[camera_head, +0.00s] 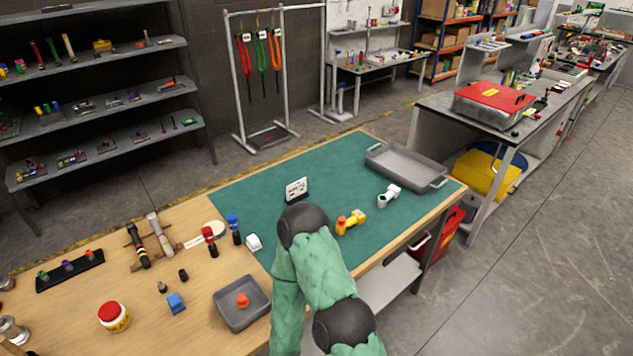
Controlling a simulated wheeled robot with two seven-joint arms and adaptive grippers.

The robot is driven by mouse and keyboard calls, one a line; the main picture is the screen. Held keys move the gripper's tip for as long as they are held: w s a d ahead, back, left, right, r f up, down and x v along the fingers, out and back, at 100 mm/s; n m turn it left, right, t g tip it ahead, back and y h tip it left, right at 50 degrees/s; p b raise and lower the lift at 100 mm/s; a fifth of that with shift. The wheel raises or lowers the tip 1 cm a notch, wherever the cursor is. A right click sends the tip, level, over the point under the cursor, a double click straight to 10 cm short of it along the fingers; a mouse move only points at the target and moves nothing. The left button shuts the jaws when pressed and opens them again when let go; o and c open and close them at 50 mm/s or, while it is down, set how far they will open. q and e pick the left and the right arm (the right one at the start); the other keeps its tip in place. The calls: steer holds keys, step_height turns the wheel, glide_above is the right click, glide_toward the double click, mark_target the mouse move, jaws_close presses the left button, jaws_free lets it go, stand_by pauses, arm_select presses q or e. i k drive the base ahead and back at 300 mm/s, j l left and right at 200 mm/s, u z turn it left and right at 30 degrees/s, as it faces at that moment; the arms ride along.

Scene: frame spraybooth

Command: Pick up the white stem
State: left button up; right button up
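The white stem (389,196) lies on the green mat (330,165) at the right part of the table, just in front of the grey tray. It is a short white tubular piece with a dark opening at its lower left end. A similar yellow stem (351,221) with an orange end lies to its left and nearer. One of my arms, in a green sleeve with black joints, reaches up from the bottom middle, left of both stems. No gripper fingers show in this view. Nothing visible touches the white stem.
A grey tray (407,166) stands on the mat behind the white stem. A small white card stand (297,189) and a white piece (254,242) stand left of it. Tools, a red-lidded jar (113,316) and a small grey tray (242,303) crowd the wooden left side. The mat's back middle is clear.

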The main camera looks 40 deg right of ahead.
mark_target(394, 191)
steer(key=l+u, duration=0.25)
steer(key=l, duration=0.2)
steer(key=k+l+u, duration=0.25)
steer(key=l, duration=0.2)
steer(key=l+u, duration=0.25)
steer(key=l, duration=0.2)
steer(key=k+l+u, duration=0.25)
steer(key=l, duration=0.15)
steer(key=k+l+u, duration=0.1)
steer(key=l+u, duration=0.15)
steer(key=k+l+u, duration=0.25)
steer(key=l, duration=0.2)
